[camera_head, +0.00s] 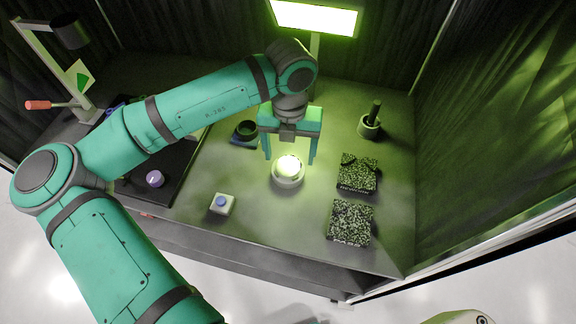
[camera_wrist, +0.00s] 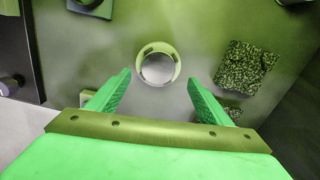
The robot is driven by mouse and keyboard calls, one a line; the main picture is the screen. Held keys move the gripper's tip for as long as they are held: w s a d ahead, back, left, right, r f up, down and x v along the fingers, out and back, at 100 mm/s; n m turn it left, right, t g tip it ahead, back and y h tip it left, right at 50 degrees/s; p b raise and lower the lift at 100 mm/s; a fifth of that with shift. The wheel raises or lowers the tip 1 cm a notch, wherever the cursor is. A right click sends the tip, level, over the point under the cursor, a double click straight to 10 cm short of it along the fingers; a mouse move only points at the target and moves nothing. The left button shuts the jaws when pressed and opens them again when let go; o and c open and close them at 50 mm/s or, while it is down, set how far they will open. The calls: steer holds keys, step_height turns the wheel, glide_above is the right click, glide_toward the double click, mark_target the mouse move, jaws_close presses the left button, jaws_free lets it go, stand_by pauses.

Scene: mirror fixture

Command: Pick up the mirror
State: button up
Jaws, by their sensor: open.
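The mirror (camera_head: 289,172) appears as a small round disc in a pale ring-shaped fixture on the grey bench top, with a bright glare on its face. It also shows in the wrist view (camera_wrist: 158,67) as a round grey face inside a light ring. My gripper (camera_head: 289,161) is open and empty, pointing down with its two green fingers spread. In the wrist view the fingertips (camera_wrist: 159,77) lie left and right of the ring in the picture, apart from it. The exact height of the fingertips above the bench is hard to tell.
Two speckled blocks (camera_head: 350,222) lie to the right. A pot with a black handle (camera_head: 369,127) stands behind them. A bright lamp panel (camera_head: 315,18) stands behind.

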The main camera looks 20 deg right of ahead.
mark_target(288, 166)
steer(key=f, duration=0.4)
steer(key=shift+w+a+f, duration=0.1)
steer(key=shift+w+f, duration=0.15)
steer(key=shift+f, duration=0.15)
steer(key=shift+c, duration=0.6)
steer(key=c, duration=1.1)
steer(key=shift+r, duration=0.1)
